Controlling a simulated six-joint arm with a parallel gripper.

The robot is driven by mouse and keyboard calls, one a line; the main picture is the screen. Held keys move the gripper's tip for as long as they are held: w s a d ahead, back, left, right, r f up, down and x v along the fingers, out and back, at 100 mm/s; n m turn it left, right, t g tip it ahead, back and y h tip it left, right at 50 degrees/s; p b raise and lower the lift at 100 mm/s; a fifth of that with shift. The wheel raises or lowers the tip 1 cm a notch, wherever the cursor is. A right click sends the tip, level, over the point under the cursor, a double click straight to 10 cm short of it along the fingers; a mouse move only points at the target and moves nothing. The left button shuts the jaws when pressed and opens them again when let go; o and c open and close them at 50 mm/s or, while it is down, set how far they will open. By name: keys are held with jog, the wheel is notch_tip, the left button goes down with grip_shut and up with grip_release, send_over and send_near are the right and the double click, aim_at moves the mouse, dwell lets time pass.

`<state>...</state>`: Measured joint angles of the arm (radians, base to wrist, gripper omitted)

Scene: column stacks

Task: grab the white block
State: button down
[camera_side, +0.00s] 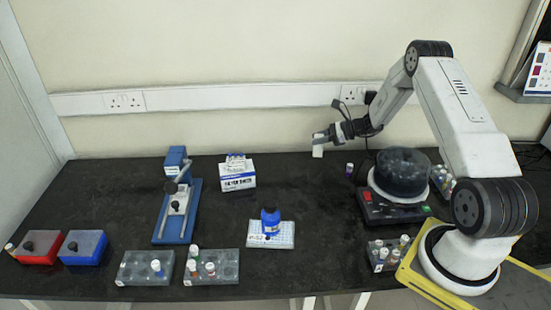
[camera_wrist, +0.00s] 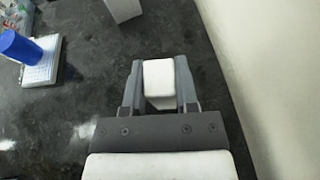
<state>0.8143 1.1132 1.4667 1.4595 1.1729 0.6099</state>
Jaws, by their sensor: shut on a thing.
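The white block (camera_wrist: 159,80) is between the two fingers of my gripper (camera_wrist: 160,92) in the wrist view, with a finger against each side. In the side view my gripper (camera_side: 322,138) points left, near the back of the bench. The white block (camera_side: 318,151) shows there as a small pale piece at the fingertips, and it appears to be above the dark bench top. My gripper is shut on it. The fingers hide the block's sides.
A white box (camera_side: 237,180) and a blue bottle (camera_side: 270,221) on a white rack (camera_side: 283,240) stand left of my gripper. A small vial (camera_side: 349,169) and a black round machine (camera_side: 402,172) are to its right. The bench directly below is clear.

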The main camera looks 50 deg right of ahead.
jog(key=s+a+r, duration=0.4)
jog(key=s+r, duration=0.2)
jog(key=s, duration=0.4)
jog(key=shift+a+r, duration=0.25)
jog(key=shift+a, duration=0.1)
jog(key=shift+f, duration=0.1)
